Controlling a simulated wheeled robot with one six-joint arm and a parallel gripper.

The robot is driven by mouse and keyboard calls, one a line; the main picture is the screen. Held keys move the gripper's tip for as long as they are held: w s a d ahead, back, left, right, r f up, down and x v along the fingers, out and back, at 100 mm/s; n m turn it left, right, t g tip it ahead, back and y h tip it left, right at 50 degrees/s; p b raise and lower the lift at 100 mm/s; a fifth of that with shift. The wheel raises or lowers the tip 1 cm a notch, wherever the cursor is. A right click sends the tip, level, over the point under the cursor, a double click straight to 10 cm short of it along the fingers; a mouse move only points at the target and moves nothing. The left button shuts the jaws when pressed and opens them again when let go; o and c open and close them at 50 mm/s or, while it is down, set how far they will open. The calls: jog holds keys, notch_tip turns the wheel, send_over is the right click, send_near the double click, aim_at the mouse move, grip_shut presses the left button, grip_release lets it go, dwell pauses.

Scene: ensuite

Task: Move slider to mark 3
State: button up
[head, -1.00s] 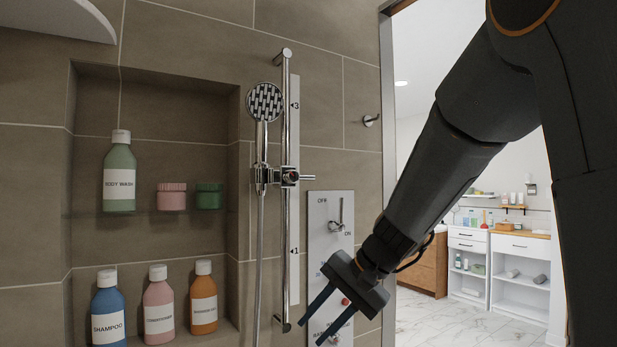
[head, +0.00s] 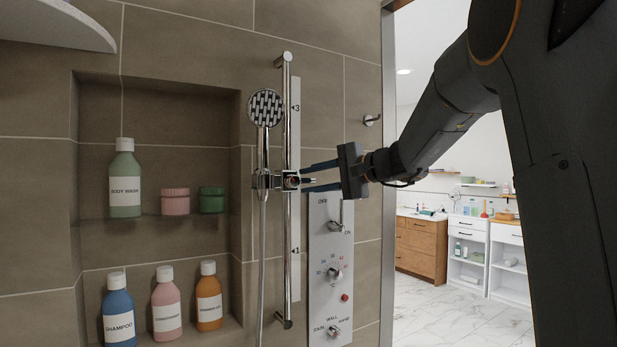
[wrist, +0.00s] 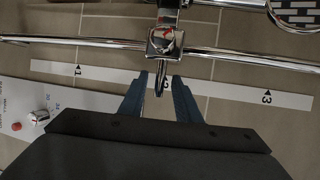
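The slider (head: 290,180) is a chrome block on the vertical shower rail (head: 286,120), about midway between marks 1 and 3. Its short lever (head: 308,180) points right. The hand shower (head: 265,108) is upright in its holder. The white strip shows mark 3 (head: 296,107) above and mark 1 (head: 295,250) below; mark 3 also shows at the right in the wrist view (wrist: 267,97). My gripper (head: 306,178) reaches in from the right. In the wrist view its blue fingers (wrist: 160,78) are apart, with the lever (wrist: 160,84) between their tips; contact cannot be told.
A white control panel (head: 331,270) with a switch and knobs is below my gripper. A wall hook (head: 371,120) sticks out at the upper right. The niche (head: 150,235) at left holds bottles and jars. The hose (head: 262,250) hangs beside the rail.

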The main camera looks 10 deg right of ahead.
jog(key=shift+w+a+f, duration=0.15)
jog(key=shift+w+a, duration=0.3)
jog(key=shift+w, duration=0.05)
grip_shut()
jog(key=shift+d+r, duration=0.15)
jog(key=shift+r, duration=0.3)
notch_tip(320, 180, up, 20)
jog(key=p, duration=0.5)
jog(key=shift+f+p, duration=0.2)
jog(key=shift+p, duration=0.2)
